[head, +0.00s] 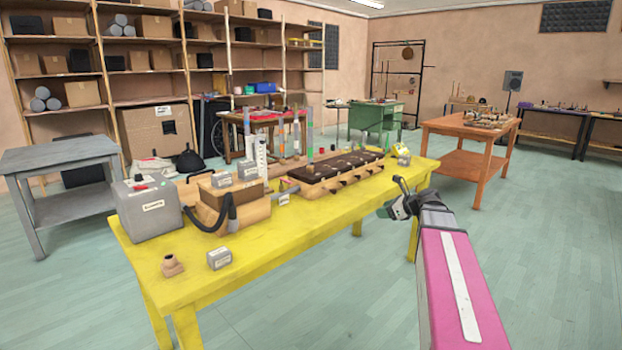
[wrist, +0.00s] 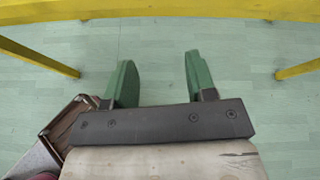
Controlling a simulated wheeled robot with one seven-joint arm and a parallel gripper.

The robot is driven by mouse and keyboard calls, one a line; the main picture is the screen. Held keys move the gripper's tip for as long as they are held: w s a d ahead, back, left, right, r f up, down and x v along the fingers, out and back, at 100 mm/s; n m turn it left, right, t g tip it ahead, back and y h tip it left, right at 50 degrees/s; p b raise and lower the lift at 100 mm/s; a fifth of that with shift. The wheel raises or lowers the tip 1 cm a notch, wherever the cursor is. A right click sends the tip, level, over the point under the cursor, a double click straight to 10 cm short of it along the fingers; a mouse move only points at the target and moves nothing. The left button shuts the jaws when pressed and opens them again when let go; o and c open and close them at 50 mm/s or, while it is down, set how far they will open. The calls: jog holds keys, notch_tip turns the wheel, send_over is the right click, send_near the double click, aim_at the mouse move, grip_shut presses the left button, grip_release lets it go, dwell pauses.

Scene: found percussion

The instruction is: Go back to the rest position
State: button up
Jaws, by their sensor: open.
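My gripper (wrist: 158,80) shows in the wrist view with its two green fingers apart and nothing between them. Green floor lies beyond the fingers, and the yellow table's edge (wrist: 150,10) runs across the top of that view. In the head view my gripper (head: 388,210) is at the end of my pink arm, to the right of the yellow table (head: 310,235) and over the floor. It looks apart from the table; its fingers are small and partly hidden there.
The yellow table carries a grey box (head: 148,210), a dark-topped wooden instrument (head: 335,172), a small clay pot (head: 172,266) and a small grey block (head: 219,258). An orange table (head: 462,128) stands behind on the right. The floor (head: 540,250) at the right is clear.

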jog(key=s+a+f+n+g+h, duration=0.4)
jog(key=s+f+n, duration=0.6)
jog(key=f+n, duration=0.2)
jog(key=s+a+f+n+g+h, duration=0.4)
jog(key=s+f+n+h, duration=0.1)
jog(key=s+f+n, duration=0.6)
jog(key=shift+a+f+n, duration=0.15)
jog(key=shift+f+n, duration=0.8)
jog(key=shift+n, duration=0.05)
